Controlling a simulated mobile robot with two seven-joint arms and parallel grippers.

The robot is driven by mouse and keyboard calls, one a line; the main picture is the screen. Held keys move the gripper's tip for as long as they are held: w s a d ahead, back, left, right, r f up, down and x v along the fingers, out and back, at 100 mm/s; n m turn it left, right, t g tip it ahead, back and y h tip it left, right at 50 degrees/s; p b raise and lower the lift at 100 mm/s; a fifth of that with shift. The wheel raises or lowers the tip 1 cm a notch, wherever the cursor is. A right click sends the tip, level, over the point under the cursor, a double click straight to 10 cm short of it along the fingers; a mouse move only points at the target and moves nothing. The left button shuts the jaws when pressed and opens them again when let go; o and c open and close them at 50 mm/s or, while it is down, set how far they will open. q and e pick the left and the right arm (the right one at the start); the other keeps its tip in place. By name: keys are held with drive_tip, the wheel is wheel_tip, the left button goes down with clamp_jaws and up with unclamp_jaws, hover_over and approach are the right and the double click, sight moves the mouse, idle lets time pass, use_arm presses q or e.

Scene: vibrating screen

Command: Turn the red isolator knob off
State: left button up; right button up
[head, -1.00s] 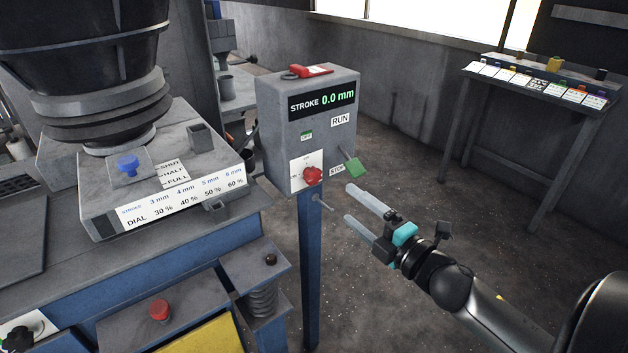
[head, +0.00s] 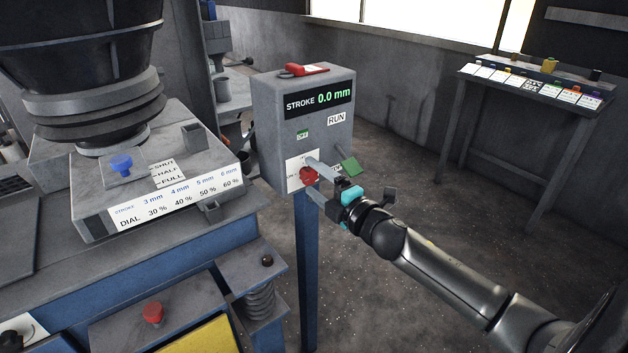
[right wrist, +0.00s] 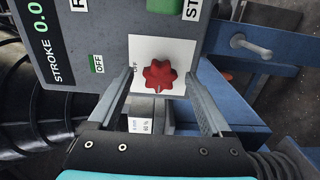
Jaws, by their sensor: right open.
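The red isolator knob (head: 309,176) is on a white plate (head: 294,163) low on the front of the grey control box (head: 277,128). In the right wrist view the knob (right wrist: 161,76) is a lobed red star shape, with an OFF mark on the plate beside it. My right gripper (head: 311,178) is open, its two fingers on either side of the knob in the picture. In the right wrist view the fingers of the gripper (right wrist: 158,85) flank the knob with gaps on both sides; contact is not visible. My left gripper is not in view.
A green paddle (head: 348,166) by the STOP label sticks out close to my right gripper. A red object (head: 303,71) lies on the box top. A machine with a blue knob (head: 122,165) stands left. A table (head: 535,88) stands at the back right; the floor between is clear.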

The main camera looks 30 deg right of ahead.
drive_tip(key=shift+w, duration=0.3)
clamp_jaws()
idle(0.6)
